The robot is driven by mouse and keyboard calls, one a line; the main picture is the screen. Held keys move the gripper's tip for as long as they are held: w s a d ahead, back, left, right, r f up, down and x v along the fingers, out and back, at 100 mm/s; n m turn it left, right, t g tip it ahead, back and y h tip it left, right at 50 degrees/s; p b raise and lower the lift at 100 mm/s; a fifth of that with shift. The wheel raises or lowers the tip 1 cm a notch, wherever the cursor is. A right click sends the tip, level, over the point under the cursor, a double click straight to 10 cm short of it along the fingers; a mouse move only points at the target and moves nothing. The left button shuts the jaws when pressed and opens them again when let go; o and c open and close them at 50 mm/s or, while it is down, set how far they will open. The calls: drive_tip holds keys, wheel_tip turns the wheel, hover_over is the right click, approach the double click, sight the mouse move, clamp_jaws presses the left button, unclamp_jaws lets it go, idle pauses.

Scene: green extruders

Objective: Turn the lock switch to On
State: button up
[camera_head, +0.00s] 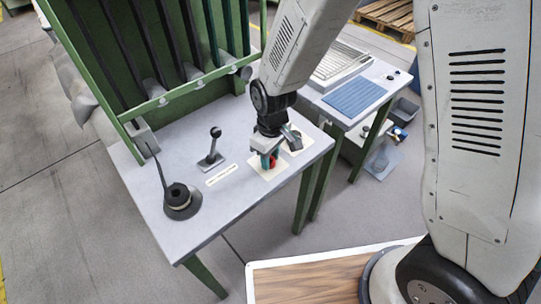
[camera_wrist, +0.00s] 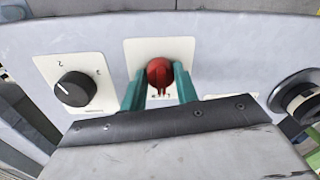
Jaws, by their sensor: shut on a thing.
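The lock switch is a red knob (camera_wrist: 159,71) on a cream plate (camera_wrist: 132,50) set in the grey tabletop. It also shows as a small red patch in the head view (camera_head: 273,161). My gripper (camera_wrist: 162,82) has its two teal fingers on either side of the knob, shut on it. In the wrist view the knob's ridge points down toward my wrist. The marks on the plate are partly hidden and too small to read.
A black rotary knob (camera_wrist: 76,88) on its own cream plate sits close beside the switch. A black-topped lever (camera_head: 214,146) and a round dark spool (camera_head: 179,197) stand left on the table. Green frame bars (camera_head: 200,80) rise behind. A second table (camera_head: 375,75) stands at right.

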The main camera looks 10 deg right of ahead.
sight(271, 158)
drive_tip(key=o, duration=1)
drive_tip(key=shift+r, duration=0.1)
wheel_tip(271, 158, up, 8)
drive_tip(key=shift+w+d+f, duration=0.1)
drive_tip(key=shift+w+f, duration=0.05)
drive_tip(key=s+d+r+m, duration=0.3)
drive_tip(key=s+d+r, duration=0.3)
drive_tip(key=s+d+r+m+t, duration=0.1)
drive_tip(key=s+d+r+m, duration=0.2)
drive_tip(key=s+d+r, duration=0.4)
drive_tip(key=s+d+r+m, duration=0.3)
drive_tip(key=s+d+r, duration=0.4)
drive_tip(key=shift+d+r+t, duration=0.2)
drive_tip(key=shift+t, duration=0.2)
